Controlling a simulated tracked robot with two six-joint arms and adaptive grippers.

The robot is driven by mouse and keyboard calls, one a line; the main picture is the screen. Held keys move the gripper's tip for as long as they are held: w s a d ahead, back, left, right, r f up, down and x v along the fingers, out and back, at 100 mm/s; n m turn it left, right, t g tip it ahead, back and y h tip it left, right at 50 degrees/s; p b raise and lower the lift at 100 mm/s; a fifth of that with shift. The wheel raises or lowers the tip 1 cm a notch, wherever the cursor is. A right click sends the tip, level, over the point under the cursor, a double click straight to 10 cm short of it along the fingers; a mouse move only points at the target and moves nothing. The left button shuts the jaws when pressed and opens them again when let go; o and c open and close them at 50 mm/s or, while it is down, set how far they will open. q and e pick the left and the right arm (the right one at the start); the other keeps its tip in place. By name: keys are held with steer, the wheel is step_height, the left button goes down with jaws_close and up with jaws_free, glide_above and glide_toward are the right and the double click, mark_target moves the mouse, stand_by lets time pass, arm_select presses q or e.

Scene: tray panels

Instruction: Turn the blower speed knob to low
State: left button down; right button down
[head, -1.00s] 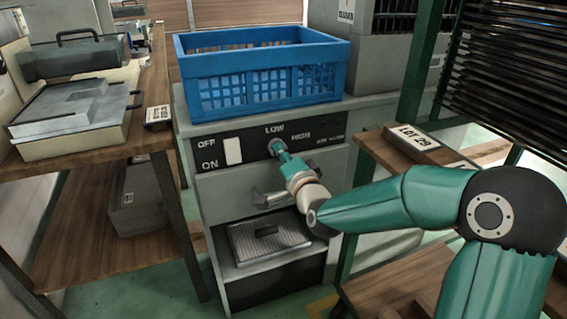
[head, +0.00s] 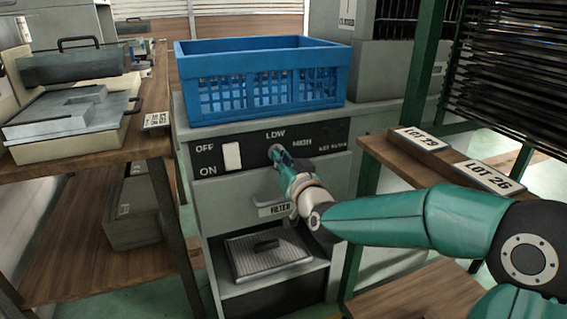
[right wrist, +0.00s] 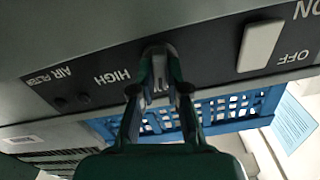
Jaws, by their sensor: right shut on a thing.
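The blower speed knob (head: 274,149) is on the dark control panel (head: 255,152) of the grey cabinet, under the LOW label and left of HIGH. My right gripper (head: 279,156) reaches it from the front right and is shut on it. In the right wrist view, which is upside down, the fingers of my gripper (right wrist: 158,80) close around the knob (right wrist: 157,50). The fingers hide most of the knob, so I cannot tell exactly where it points. My left gripper is not in view.
A white ON/OFF switch (head: 232,156) sits left of the knob. A blue crate (head: 262,85) stands on the cabinet top. A FILTER handle (head: 273,210) is below the panel. Wooden shelves with a green post (head: 408,110) stand close on the right.

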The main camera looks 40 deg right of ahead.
steer(key=shift+a+f+n, duration=0.1)
steer(key=shift+f+n, duration=0.1)
steer(key=shift+n, duration=0.45)
steer(key=shift+f+n, duration=0.15)
steer(key=shift+n, duration=0.5)
steer(key=c, duration=1.3)
jaws_free()
steer(key=shift+o, duration=0.7)
steer(key=shift+r, duration=0.2)
steer(key=v, duration=1.2)
steer(key=shift+f, duration=0.15)
